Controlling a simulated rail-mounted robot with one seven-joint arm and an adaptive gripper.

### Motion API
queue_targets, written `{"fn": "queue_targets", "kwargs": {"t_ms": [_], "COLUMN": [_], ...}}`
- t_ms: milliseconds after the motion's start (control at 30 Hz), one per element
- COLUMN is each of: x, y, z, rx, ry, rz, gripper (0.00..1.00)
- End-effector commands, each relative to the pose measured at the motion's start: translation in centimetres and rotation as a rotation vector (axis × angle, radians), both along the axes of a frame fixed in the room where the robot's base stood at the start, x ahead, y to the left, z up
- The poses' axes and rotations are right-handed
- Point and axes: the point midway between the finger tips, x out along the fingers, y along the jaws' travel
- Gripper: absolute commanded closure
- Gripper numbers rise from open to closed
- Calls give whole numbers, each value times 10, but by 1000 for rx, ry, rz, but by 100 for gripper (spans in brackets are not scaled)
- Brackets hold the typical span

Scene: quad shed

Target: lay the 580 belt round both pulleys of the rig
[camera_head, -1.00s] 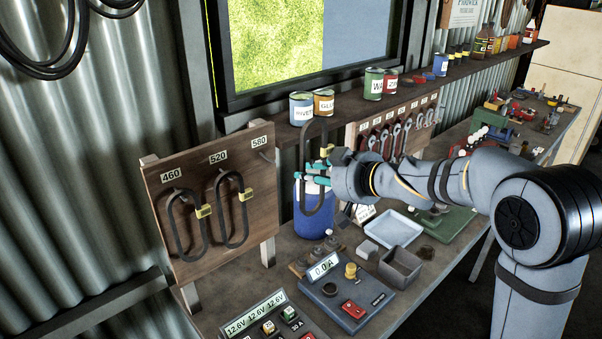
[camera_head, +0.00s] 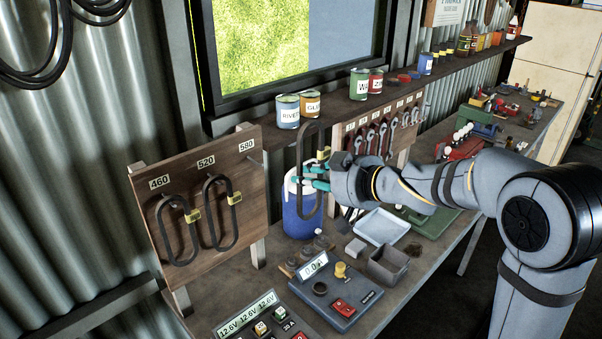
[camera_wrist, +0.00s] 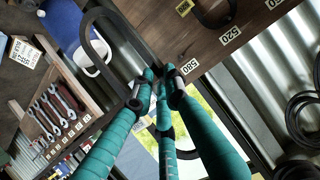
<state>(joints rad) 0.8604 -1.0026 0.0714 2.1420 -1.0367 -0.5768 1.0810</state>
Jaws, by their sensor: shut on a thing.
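The belt hangs upright as a long loop in front of the blue jug (camera_head: 291,222). In the wrist view the teal fingers (camera_wrist: 160,92) close together, with the belt loop (camera_wrist: 100,72) reaching up and left. The peg labelled 580 (camera_head: 246,146) on the wooden board (camera_head: 222,182) is bare. Belts hang on the 460 peg (camera_head: 167,232) and the 520 peg (camera_head: 210,222). I cannot make out the rig's two pulleys; my arm covers part of the bench.
The bench holds a meter box (camera_head: 338,312), a grey bin (camera_head: 372,270), a pale blue tray (camera_head: 362,224) and a green base (camera_head: 440,222) partly behind my arm. Cans (camera_head: 288,112) line the shelf above. A wrench board (camera_head: 347,138) stands behind my gripper.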

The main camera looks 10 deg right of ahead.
Motion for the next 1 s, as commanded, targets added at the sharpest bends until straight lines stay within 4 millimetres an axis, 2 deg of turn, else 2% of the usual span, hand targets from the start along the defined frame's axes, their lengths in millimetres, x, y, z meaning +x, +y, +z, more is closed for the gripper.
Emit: {"fn": "queue_targets", "kwargs": {"t_ms": [733, 1000], "x": [-39, -46], "y": [-29, -34], "z": [1, 0], "rx": [0, 1], "ry": [0, 1], "rz": [0, 0], "gripper": [100, 100]}}
